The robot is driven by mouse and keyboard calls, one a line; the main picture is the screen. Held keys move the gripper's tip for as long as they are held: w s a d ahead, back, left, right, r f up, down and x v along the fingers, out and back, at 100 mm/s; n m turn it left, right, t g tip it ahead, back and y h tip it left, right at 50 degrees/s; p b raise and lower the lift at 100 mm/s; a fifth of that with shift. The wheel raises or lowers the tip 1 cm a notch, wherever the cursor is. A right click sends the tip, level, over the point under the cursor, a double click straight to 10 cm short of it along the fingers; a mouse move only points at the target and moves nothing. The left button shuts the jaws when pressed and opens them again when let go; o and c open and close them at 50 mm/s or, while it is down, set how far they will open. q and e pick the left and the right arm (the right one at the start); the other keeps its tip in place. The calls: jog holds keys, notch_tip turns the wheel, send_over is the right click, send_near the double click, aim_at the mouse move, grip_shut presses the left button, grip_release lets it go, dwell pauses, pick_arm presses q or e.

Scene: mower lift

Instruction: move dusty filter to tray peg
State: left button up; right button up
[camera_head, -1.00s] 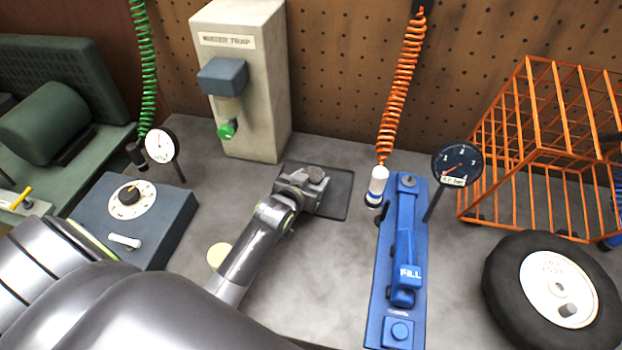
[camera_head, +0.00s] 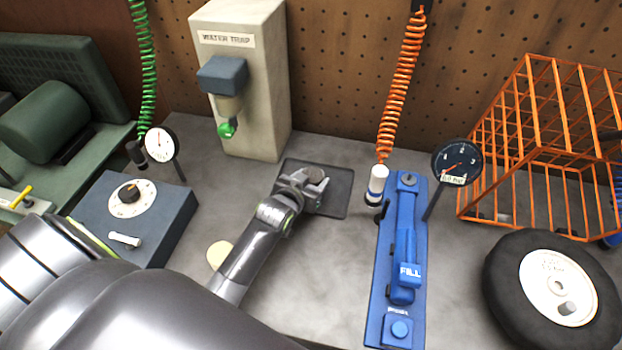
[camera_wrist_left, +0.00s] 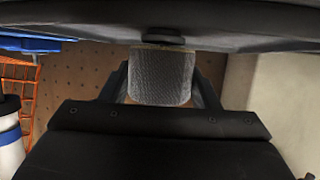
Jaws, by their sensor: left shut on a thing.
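The dusty filter is a small grey cylinder (camera_head: 317,175) held at the tip of my left gripper (camera_head: 308,184) in the head view. My left gripper is shut on it, over the dark square tray (camera_head: 336,203) on the bench. In the left wrist view the filter (camera_wrist_left: 160,76) shows a grey mesh side between the two dark fingers. A dark round piece (camera_wrist_left: 164,40) sits at its upper end there. The peg is not clearly visible, and I cannot tell whether the filter touches the tray. My right gripper is not in view.
The water trap housing (camera_head: 262,100) stands behind the tray. A blue fill unit (camera_head: 380,290) and a gauge (camera_head: 457,162) are to its right. An orange cage (camera_head: 535,150) and a wheel (camera_head: 510,275) lie farther right. A blue-grey dial box (camera_head: 165,215) is at left.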

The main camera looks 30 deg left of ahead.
pick_arm(q)
jog(key=shift+f, duration=0.25)
jog(key=o, duration=0.7)
jog(key=shift+c, duration=0.2)
jog(key=shift+p+v, duration=0.8)
jog(key=shift+v, duration=0.1)
jog(key=p+v, duration=0.3)
jog(key=v, duration=0.1)
jog(key=shift+w+r, duration=0.1)
jog(key=shift+r, duration=0.1)
jog(key=shift+p+v, duration=1.8)
jog(key=shift+v, duration=0.85)
jog(key=shift+f, duration=0.15)
